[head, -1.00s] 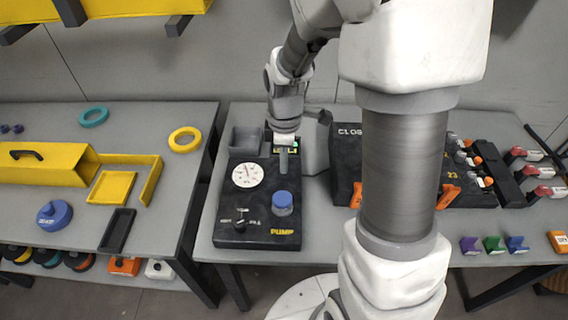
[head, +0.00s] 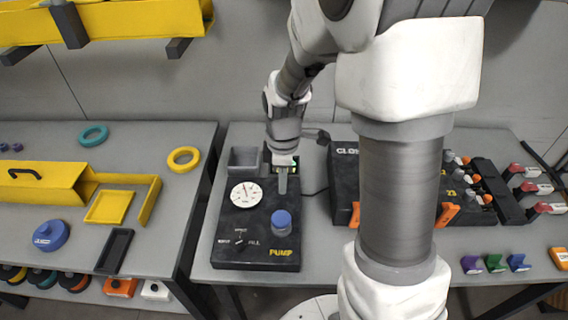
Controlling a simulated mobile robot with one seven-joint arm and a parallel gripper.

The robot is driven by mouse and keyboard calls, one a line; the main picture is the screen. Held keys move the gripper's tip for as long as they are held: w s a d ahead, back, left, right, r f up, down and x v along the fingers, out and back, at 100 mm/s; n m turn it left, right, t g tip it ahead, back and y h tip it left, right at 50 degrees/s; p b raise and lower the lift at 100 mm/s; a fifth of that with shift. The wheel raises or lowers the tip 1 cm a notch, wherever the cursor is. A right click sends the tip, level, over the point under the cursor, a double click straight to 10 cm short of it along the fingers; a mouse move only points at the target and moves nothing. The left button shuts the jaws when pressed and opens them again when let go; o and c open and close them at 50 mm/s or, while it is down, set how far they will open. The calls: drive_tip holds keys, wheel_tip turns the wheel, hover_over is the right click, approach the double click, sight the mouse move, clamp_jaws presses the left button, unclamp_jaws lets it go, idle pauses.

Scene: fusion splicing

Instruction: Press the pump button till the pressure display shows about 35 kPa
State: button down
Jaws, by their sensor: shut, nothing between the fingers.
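The black pump unit (head: 235,256) stands on the right-hand table, with yellow PUMP lettering on its front. Its blue pump button (head: 282,219) stands up at the front right. A round white dial (head: 246,194) is to the left of the button. A small display with a greenish lit part (head: 293,167) shows at the back, partly hidden by my gripper; I cannot read its value. My gripper (head: 283,190) points down above the unit, behind the button and apart from it in the picture. Its fingers are shut and empty.
A black CLOSE panel (head: 344,185) with orange parts (head: 449,212) stands to the right, partly hidden by my arm. The left table (head: 140,240) holds yellow trays and a blue round container (head: 51,235).

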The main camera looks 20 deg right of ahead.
sight(280, 217)
drive_tip(key=r, duration=0.1)
drive_tip(key=b, duration=0.1)
drive_tip(key=r, duration=0.1)
drive_tip(key=shift+w+a+r, duration=0.3)
drive_tip(key=shift+a, duration=0.05)
wheel_tip(280, 217, down, 14)
drive_tip(key=shift+f+b, duration=0.1)
drive_tip(key=shift+b, duration=0.35)
idle(0.5)
